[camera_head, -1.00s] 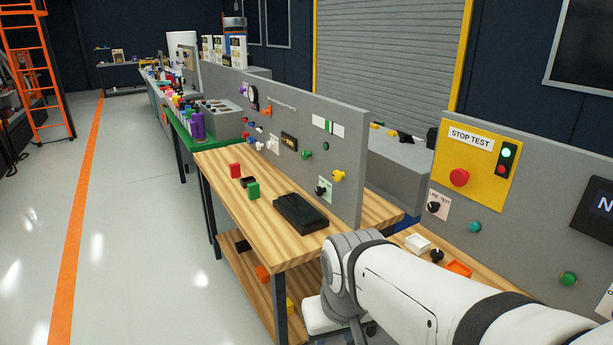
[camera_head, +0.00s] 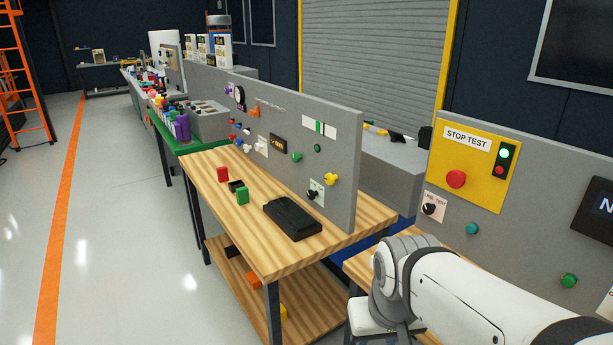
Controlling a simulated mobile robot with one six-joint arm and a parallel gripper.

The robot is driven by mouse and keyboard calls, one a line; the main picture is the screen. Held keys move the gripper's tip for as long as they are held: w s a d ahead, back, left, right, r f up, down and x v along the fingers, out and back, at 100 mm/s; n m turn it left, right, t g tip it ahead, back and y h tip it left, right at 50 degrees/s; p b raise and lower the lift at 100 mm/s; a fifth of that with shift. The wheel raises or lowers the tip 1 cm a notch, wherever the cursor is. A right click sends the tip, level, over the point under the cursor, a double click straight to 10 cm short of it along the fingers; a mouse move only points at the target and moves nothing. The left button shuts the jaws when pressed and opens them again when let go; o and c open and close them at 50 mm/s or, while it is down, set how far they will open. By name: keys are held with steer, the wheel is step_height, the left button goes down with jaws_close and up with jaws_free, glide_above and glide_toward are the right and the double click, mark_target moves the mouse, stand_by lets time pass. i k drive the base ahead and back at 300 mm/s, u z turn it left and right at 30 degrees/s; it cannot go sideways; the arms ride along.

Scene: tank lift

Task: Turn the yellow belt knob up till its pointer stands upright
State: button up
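A yellow knob (camera_head: 331,180) sits on the upright grey panel (camera_head: 345,140) at the back of the wooden bench, near the panel's right end. It is small here, and I cannot tell which way its pointer stands. My white arm comes in from the lower right, in front of and to the right of the knob, apart from it. My gripper is not in view.
A black knob (camera_head: 313,194) on a pale label is just below left of the yellow knob. A black box (camera_head: 292,219) and small red and green blocks lie on the bench top (camera_head: 240,220). A yellow STOP TEST plate (camera_head: 466,160) is right. Floor at left is clear.

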mark_target(329, 179)
steer(key=i, duration=0.95)
steer(key=z, duration=0.95)
steer(key=k, duration=0.65)
steer(key=u, duration=0.7)
